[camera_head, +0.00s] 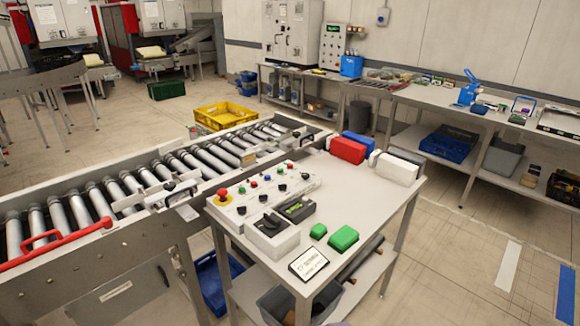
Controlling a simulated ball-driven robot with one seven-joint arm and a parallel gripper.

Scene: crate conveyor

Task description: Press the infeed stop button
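A light grey control panel (268,193) lies along the left side of a small table, beside the roller conveyor. A red mushroom button on a yellow base (222,195) sits at its near left end. Several small red, green, blue and black buttons or knobs run along the panel. Their labels are too small to read, so I cannot tell which one is the infeed stop button. My gripper is not in view, and nothing visible touches the panel.
The small table (350,200) also holds a grey box with a black knob (272,235), green blocks (343,238), a sign (308,263), and red (347,150) and white boxes (398,168). The roller conveyor (130,190) flanks its left side. Open floor lies to the right.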

